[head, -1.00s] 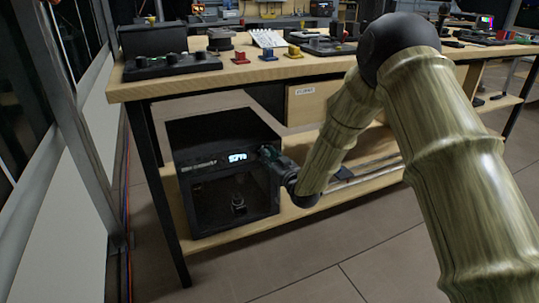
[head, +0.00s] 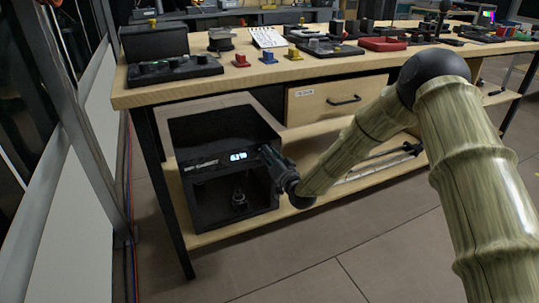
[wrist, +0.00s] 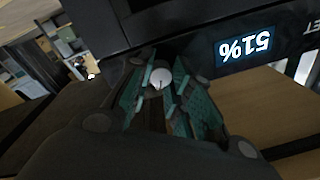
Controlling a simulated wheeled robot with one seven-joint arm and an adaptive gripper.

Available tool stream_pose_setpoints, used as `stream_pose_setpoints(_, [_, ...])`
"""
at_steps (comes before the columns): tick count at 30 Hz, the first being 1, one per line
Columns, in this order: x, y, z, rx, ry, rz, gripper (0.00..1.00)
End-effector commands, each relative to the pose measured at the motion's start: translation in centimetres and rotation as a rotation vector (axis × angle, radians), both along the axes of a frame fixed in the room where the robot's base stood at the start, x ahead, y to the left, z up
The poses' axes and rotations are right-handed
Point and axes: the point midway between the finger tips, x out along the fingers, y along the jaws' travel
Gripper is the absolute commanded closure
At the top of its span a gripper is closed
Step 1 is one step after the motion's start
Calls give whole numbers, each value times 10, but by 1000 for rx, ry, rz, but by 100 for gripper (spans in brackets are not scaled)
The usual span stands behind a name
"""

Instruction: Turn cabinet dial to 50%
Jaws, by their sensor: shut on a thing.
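The black cabinet (head: 225,130) stands on the lower shelf of the bench, with a dark window in its front. Its lit display (head: 238,156) is on the upper front; in the wrist view the display (wrist: 246,47) appears upside down and reads 51%. The dial (wrist: 161,78) shows as a pale round face with a small dark mark, between the green-padded fingers. My gripper (wrist: 156,98) is shut on the dial at the cabinet's upper right front. In the head view my gripper (head: 268,155) hides the dial.
The wooden bench top (head: 290,68) above carries several devices and coloured knobs. A drawer (head: 330,103) with a black handle is right of the cabinet. The bench's lower shelf (head: 240,226) extends to the right under my arm. Open floor lies in front.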

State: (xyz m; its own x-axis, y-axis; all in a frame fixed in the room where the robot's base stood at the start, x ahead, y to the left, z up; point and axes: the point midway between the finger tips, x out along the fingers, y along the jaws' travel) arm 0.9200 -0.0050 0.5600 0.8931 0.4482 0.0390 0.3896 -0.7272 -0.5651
Motion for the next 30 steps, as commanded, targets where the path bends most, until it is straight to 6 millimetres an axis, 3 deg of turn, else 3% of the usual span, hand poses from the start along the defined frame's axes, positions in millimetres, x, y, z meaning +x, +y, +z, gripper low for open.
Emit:
stream_pose_setpoints(13, [1,-2,0,9,3,-3,100])
stream_pose_setpoints(14, [1,-2,0,9,3,-4,74])
stream_pose_setpoints(17, [1,-2,0,8,4,-2,56])
stream_pose_setpoints(30, [-6,-3,0,8,4,0,56])
